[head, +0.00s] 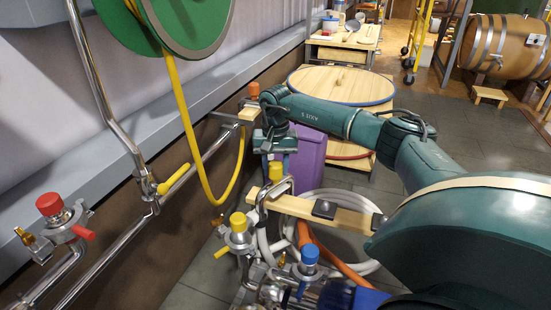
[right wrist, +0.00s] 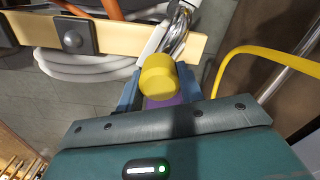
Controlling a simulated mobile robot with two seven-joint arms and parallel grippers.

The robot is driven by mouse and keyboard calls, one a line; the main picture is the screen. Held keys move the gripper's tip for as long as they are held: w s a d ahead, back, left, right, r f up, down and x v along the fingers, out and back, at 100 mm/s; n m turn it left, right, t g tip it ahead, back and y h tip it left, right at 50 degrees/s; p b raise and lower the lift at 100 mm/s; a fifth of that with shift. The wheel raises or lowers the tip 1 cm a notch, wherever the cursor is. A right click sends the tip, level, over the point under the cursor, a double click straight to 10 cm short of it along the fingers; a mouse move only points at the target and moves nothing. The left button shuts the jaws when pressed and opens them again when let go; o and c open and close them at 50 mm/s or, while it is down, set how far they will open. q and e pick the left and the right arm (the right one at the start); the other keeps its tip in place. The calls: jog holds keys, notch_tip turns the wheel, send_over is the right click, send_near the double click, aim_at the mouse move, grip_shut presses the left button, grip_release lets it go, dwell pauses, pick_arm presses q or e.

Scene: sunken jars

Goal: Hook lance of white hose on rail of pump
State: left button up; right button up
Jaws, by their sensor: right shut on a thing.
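My right gripper (head: 275,158) points down above a pale wooden bar with black bolts (head: 345,218), which looks like the pump's rail. It is shut on a piece with a yellow end (right wrist: 159,75), which looks like the top of the lance. The yellow end shows just under the gripper in the head view (head: 275,172). Bent chrome tubing (right wrist: 180,30) is close to the bar's end; I cannot tell whether it hooks over or stands beside it. The white hose (head: 345,250) lies coiled below, also in the right wrist view (right wrist: 85,65). My left gripper is not in view.
Yellow-capped (head: 238,222) and blue-capped (head: 310,253) valves stand close below the bar. An orange hose (head: 335,262) crosses the white coil. A purple bin (head: 312,150) and a round wooden lid (head: 340,84) are behind. A wall pipe (head: 105,255) and yellow hose (head: 187,125) are left.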

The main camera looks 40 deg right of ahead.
jog(key=shift+f, duration=0.8)
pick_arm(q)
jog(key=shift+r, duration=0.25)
pick_arm(e)
jog(key=shift+r, duration=0.1)
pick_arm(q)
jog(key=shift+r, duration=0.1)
pick_arm(e)
jog(key=shift+f, duration=0.2)
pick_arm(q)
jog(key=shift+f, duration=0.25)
pick_arm(e)
jog(key=shift+f, duration=0.4)
jog(key=shift+f, duration=0.3)
